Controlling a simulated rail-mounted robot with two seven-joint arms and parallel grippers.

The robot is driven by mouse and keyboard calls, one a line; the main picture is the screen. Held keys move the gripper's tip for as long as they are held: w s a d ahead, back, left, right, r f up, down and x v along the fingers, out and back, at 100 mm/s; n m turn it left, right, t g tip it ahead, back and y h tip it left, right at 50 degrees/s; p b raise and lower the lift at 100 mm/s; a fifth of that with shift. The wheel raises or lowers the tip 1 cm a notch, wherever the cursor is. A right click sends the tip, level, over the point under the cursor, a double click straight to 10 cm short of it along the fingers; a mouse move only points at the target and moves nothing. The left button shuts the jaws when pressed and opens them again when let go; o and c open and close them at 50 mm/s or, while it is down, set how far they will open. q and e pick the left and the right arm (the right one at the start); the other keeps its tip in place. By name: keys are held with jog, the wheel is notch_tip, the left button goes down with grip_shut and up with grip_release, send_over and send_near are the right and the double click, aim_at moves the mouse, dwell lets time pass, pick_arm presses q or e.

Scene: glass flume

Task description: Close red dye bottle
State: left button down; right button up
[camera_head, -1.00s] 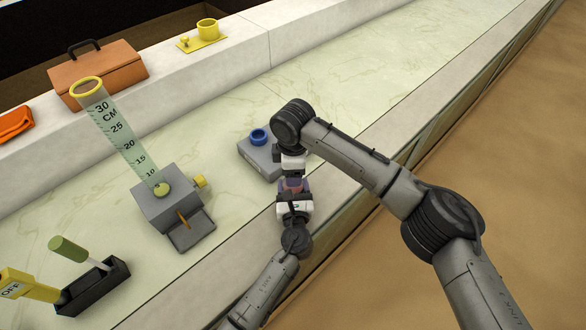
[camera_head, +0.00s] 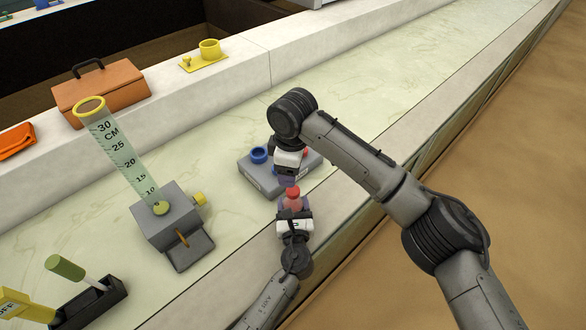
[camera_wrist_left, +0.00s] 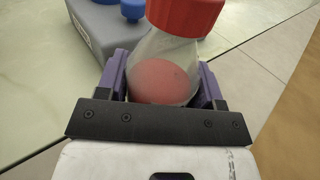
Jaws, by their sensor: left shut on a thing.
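The red dye bottle (camera_head: 292,202) is clear with red liquid low inside. It also shows upright between the purple fingers in the left wrist view (camera_wrist_left: 168,75). A red cap (camera_wrist_left: 185,14) sits on its mouth; how tightly cannot be told. My left gripper (camera_head: 293,213) is shut on the bottle from the near side. My right gripper (camera_head: 287,181) points down just above the cap, seemingly a little apart from it. Its finger opening is too small to make out.
A grey holder with a blue ring (camera_head: 259,155) stands behind the grippers. A measuring tube (camera_head: 122,150) on a grey block stands left. The marble surface at upper right is clear.

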aim_at(293, 190)
jog(key=m, duration=0.3)
jog(key=shift+s+d+r, duration=0.1)
jog(key=shift+d, duration=0.1)
jog(key=m, duration=0.4)
jog(key=shift+s+d+h, duration=0.1)
jog(key=shift+d+h, duration=0.05)
jog(key=shift+h, duration=0.15)
jog(key=shift+f, duration=4.05)
jog(key=shift+c, duration=0.2)
